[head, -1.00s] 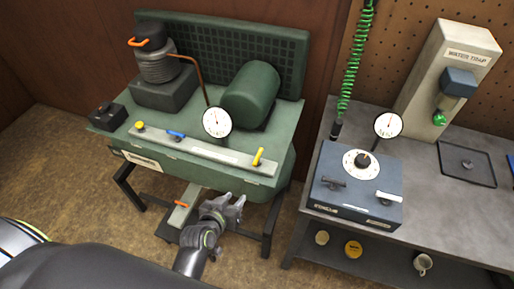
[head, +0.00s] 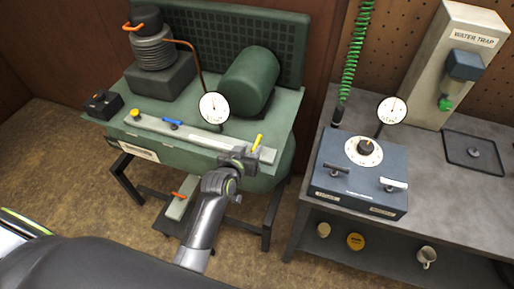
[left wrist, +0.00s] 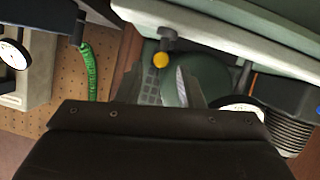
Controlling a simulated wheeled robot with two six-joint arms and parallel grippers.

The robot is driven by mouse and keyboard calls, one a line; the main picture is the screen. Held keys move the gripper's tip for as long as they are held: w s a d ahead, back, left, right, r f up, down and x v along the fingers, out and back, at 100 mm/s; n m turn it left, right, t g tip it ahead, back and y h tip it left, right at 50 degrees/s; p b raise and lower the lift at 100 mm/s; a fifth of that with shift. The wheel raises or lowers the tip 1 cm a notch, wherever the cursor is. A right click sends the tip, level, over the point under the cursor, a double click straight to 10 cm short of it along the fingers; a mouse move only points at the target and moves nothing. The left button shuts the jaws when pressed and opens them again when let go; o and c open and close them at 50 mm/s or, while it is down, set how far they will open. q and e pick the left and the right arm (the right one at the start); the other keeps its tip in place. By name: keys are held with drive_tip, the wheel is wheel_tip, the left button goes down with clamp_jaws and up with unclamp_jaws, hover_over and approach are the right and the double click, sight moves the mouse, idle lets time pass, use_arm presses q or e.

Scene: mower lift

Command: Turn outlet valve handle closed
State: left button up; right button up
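A yellow valve handle (head: 257,142) stands tilted up at the right end of the pale rail (head: 205,140) along the front of the green compressor bench. Its yellow tip also shows in the left wrist view (left wrist: 160,60), just beyond the fingers. My left gripper (head: 243,158) is open, at the rail's front edge just below and left of this handle, and holds nothing. Whether it touches the rail I cannot tell. A blue lever (head: 172,123) and a yellow knob (head: 135,114) sit further left on the rail. My right gripper is not in view.
A round gauge (head: 213,108) stands behind the rail, with a green tank (head: 250,80) behind it. An orange handle (head: 179,196) sits low under the bench. A grey table (head: 445,190) with a blue-grey dial box (head: 340,185) stands to the right, across a floor gap.

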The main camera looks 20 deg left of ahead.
sight(254, 147)
use_arm(q)
drive_tip(key=b+x, duration=0.2)
drive_tip(key=x, duration=0.2)
drive_tip(key=shift+s+f, duration=0.15)
drive_tip(key=shift+b+x, duration=0.9)
drive_tip(key=shift+r, duration=0.2)
clamp_jaws()
